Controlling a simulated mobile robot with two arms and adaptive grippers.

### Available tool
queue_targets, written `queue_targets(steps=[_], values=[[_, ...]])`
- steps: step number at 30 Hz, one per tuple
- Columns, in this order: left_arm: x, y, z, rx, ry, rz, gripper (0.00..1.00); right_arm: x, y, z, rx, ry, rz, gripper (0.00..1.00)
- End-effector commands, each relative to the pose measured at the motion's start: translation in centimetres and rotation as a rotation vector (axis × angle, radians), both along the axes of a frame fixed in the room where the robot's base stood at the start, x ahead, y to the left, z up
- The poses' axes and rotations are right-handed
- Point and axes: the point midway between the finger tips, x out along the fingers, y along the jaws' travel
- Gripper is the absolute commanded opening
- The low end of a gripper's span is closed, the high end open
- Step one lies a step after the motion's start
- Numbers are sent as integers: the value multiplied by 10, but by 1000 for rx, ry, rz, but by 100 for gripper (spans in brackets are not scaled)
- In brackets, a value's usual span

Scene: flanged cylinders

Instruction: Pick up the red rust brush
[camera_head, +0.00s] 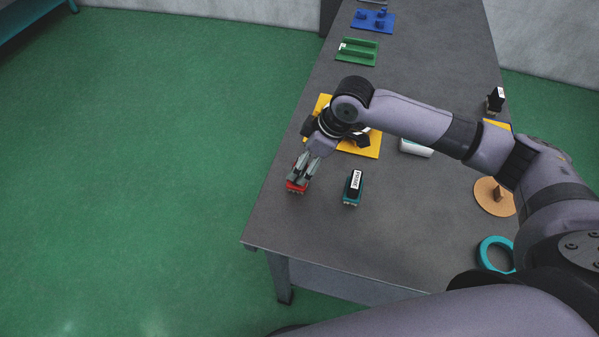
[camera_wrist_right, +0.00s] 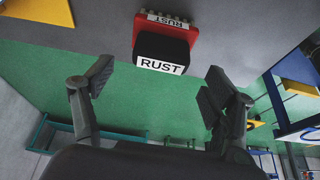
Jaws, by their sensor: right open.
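The red rust brush (camera_head: 297,186) sits on the table near its left edge. In the right wrist view the rust brush (camera_wrist_right: 191,33) shows a red base, a black top and white labels reading RUST. My right gripper (camera_head: 303,169) is at the brush in the head view and partly covers it. In the right wrist view my right gripper (camera_wrist_right: 157,78) is open, with its fingers spread to either side and the brush beyond the gap between them. I cannot tell whether a finger touches it. My left gripper is not in view.
A teal brush (camera_head: 353,188) with a black top and white label stands close to the right. A yellow board (camera_head: 368,148) lies behind, partly under my right arm. A round tan disc (camera_head: 485,196) and a teal ring (camera_head: 492,250) are farther right. The front table area is clear.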

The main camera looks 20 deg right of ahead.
Motion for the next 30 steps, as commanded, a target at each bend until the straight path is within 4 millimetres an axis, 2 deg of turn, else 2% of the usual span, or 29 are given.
queue_targets(steps=[3,7,16,30], values=[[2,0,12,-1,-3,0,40,1,4,-16,-2,5,0,78],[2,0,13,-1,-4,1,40,5,9,-32,0,1,0,78],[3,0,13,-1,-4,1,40,6,10,-37,-1,0,1,78],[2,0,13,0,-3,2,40,6,10,-37,-1,0,1,47]])
